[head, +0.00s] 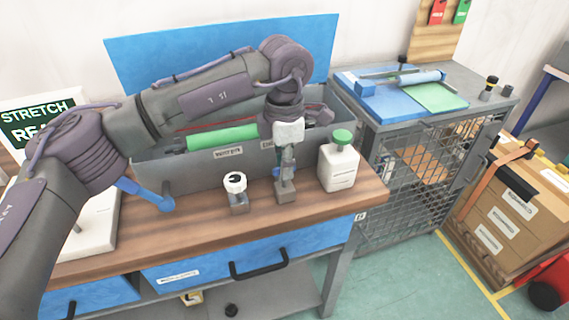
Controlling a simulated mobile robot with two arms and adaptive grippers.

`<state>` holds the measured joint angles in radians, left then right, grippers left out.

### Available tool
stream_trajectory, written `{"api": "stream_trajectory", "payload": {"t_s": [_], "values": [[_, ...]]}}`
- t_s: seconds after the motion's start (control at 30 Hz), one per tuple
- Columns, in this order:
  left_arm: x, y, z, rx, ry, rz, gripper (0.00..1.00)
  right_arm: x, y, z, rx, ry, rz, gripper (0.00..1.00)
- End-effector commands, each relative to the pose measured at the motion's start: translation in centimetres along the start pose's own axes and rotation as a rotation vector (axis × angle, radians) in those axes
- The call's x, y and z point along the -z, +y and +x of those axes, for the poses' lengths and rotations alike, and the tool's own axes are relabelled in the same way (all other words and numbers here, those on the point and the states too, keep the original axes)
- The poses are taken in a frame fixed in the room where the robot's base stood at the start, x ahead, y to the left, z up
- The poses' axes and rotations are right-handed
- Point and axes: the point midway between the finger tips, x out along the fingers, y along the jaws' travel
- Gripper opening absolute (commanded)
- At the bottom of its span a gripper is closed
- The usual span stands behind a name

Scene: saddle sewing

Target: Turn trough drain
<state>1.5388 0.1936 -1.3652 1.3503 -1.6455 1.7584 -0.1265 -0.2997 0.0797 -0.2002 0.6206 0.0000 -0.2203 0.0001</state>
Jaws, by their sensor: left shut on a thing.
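The grey trough (200,167) stands on the wooden bench, with a blue panel behind it and labels on its front wall. My left arm reaches over from the left, and its gripper (287,172) points down at the trough's front. It is shut on a small grey fitting (284,194), apparently the trough drain, on the bench. The fingers hide much of the fitting, so its turn angle cannot be told. A small blue part shows beside the fingers. My right gripper is not in view.
A white bottle with a green cap (339,160) stands close to the right of the gripper. A white round knob on a grey base (236,189) stands to its left. A green roll (222,137) lies in the trough. A mesh cage cabinet (420,175) stands at right.

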Motion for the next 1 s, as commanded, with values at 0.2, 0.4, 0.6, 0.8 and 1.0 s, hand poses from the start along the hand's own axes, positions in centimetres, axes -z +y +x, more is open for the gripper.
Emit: {"api": "stream_trajectory", "payload": {"t_s": [0.2, 0.4, 0.6, 0.8, 1.0], "values": [[0.0, 0.1, -0.1, -0.002, -0.001, -0.001, 0.00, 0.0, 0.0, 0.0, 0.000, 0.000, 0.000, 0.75], [0.0, 0.1, -0.1, -0.002, -0.001, -0.001, 0.42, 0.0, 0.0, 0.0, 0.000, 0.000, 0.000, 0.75], [0.0, 0.0, -0.1, -0.001, 0.000, -0.002, 0.44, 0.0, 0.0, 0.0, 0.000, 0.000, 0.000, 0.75], [0.0, 0.1, -0.7, -0.003, -0.001, -0.002, 0.44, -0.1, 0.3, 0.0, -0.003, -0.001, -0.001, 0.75], [-0.1, 0.1, -4.1, -0.005, -0.002, -0.002, 0.44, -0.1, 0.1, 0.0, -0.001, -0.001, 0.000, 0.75]]}}
